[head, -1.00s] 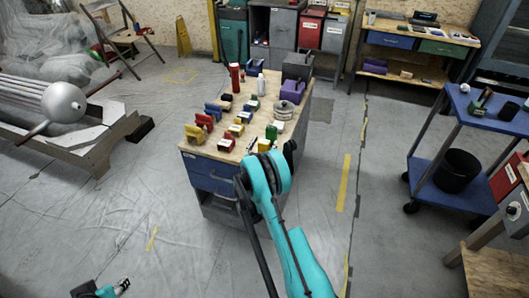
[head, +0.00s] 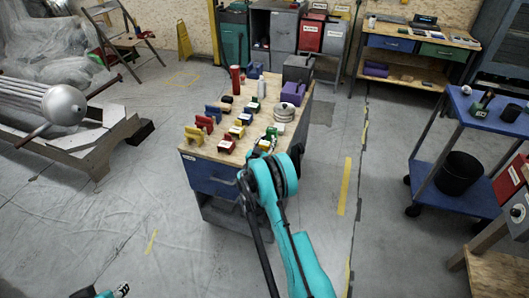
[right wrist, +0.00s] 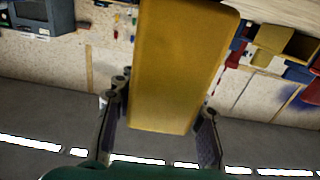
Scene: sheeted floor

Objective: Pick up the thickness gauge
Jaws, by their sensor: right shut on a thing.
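My right gripper (right wrist: 165,105) is shut on a yellow, box-shaped thing (right wrist: 180,65), which fills the middle of the right wrist view, with a dark finger on each side. It bears no readable mark, so I cannot tell for sure that it is the thickness gauge. In the head view my teal right arm covers most of the right gripper at the workbench's (head: 228,150) near right corner; a bit of yellow (head: 264,144) shows just beyond it. My left gripper (head: 120,291) is only partly in view at the bottom left edge, its fingers unclear.
Several red, yellow, green and blue holders stand on the bench, with a red cylinder (head: 235,79), a white bottle (head: 261,87) and round silvery discs (head: 284,112).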

